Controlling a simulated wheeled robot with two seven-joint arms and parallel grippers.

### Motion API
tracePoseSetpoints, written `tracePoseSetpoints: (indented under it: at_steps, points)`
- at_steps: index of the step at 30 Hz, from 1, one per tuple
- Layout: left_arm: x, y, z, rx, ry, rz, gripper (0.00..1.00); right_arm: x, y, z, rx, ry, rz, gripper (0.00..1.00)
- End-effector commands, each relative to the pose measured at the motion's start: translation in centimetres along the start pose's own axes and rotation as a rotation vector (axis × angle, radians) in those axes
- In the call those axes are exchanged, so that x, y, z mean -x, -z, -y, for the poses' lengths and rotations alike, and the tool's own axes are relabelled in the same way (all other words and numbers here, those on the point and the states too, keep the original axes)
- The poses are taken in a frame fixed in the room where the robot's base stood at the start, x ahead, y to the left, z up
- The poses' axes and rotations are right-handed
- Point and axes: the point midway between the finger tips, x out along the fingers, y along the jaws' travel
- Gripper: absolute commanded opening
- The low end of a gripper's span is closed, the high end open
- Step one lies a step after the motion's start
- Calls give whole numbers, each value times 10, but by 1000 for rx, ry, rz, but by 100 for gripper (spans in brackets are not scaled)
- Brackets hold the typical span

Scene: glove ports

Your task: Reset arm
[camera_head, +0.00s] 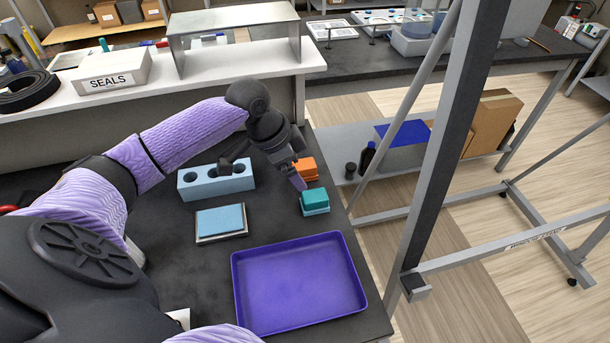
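My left arm comes in from the left in a purple sleeve and reaches over the dark table. My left gripper (262,173) hangs above the table's far part. Its two fingers are spread apart, one over the light-blue block with round holes (216,183) and one by the orange block (306,169) and the teal block (314,201). I see nothing held between them. Whether a finger touches any block I cannot tell. My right gripper is out of view.
A purple tray (298,283) lies empty at the table's near right. A blue pad (220,221) lies behind it. A white box marked SEALS (112,72) and a metal riser (235,32) stand on the back shelf. A grey upright post (445,150) stands to the right.

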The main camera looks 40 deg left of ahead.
Motion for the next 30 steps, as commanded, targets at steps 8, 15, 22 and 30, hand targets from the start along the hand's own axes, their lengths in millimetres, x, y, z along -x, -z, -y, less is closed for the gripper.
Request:
tracePoseSetpoints:
  at_steps: [8, 15, 22, 30]
  points:
    - [8, 0, 0, 0, 0, 0, 98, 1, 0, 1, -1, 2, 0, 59]
    - [8, 0, 0, 0, 0, 0, 98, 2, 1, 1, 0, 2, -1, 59]
    - [55, 19, 0, -3, 6, -8, 98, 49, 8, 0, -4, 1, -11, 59]
    - [90, 33, 0, -4, 10, -12, 98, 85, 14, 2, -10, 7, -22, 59]
